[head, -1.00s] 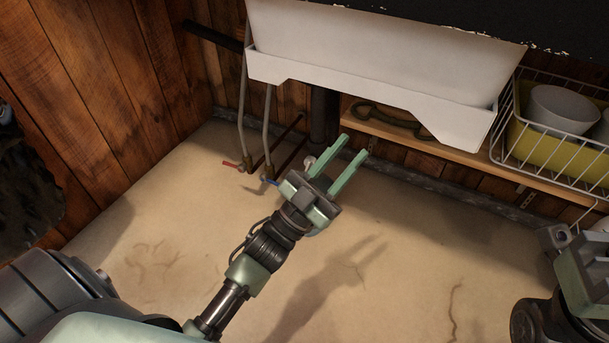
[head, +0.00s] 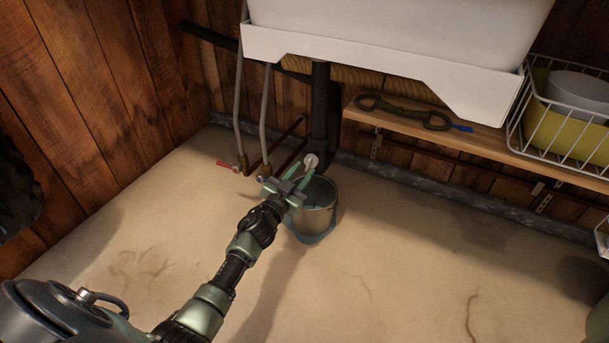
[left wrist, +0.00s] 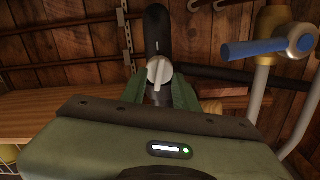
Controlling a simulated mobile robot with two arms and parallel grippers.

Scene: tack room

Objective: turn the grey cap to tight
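The grey cap (head: 311,160) is a small round knob on the black drain pipe (head: 320,105) under the white sink. In the left wrist view the cap (left wrist: 158,72) faces me, its raised bar nearly upright. A small pale mark is on the black pipe above it. My left gripper (head: 303,174) is just below and in front of the cap. Its green fingers (left wrist: 158,90) stand apart on either side of the cap's lower part, with no clear contact. My right gripper is out of view.
A metal bucket (head: 318,208) stands on the floor under the pipe, beside my gripper. A wooden shelf (head: 460,137) holds a wrench-like tool (head: 405,112) and a wire basket (head: 565,120).

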